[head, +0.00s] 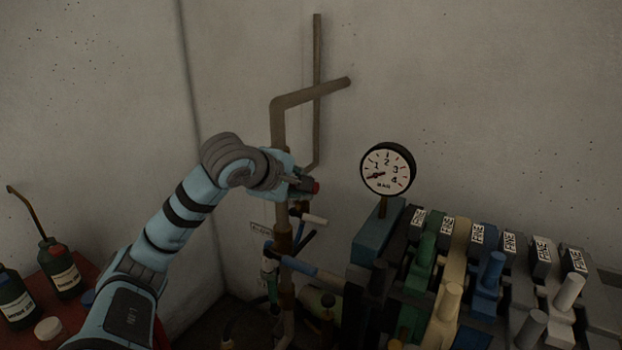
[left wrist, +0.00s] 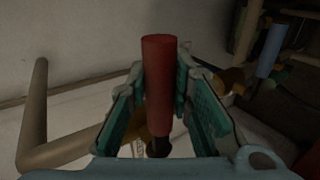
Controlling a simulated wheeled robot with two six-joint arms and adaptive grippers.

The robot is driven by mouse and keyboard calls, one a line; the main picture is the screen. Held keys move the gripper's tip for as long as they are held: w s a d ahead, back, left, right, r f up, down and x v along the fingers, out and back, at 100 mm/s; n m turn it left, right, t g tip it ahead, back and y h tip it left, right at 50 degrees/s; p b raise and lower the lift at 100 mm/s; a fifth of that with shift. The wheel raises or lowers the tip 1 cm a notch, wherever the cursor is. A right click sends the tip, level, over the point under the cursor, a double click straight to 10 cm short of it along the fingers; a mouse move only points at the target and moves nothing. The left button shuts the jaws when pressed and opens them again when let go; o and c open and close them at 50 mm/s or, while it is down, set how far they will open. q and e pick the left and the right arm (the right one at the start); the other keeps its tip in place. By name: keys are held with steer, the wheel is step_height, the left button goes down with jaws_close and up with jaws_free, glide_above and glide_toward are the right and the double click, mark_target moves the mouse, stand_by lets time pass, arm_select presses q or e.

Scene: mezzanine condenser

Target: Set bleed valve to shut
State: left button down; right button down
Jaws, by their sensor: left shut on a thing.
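A red valve handle (left wrist: 158,85) stands up between the fingers of my left gripper (left wrist: 160,80) in the left wrist view, with a dark stem at its lower end. The fingers press on it from both sides. In the head view my left gripper (head: 298,183) is at the vertical brown pipe (head: 283,240), and the red handle's end (head: 315,187) sticks out to its right. The gripper hides the valve body. A small white label (head: 262,230), too small to read surely, is by the pipe below. My right gripper is not in view.
A round gauge (head: 388,168) stands right of the pipe, above a row of coloured blocks (head: 455,255) with labels and knobs. White (head: 314,219) and blue (head: 306,242) handles lie just below my gripper. Dark bottles (head: 62,272) stand on a red surface at left.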

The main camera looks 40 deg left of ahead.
arm_select(q)
steer(key=shift+f, duration=0.25)
steer(key=c, duration=1.4)
jaws_free()
steer(key=shift+r, duration=0.1)
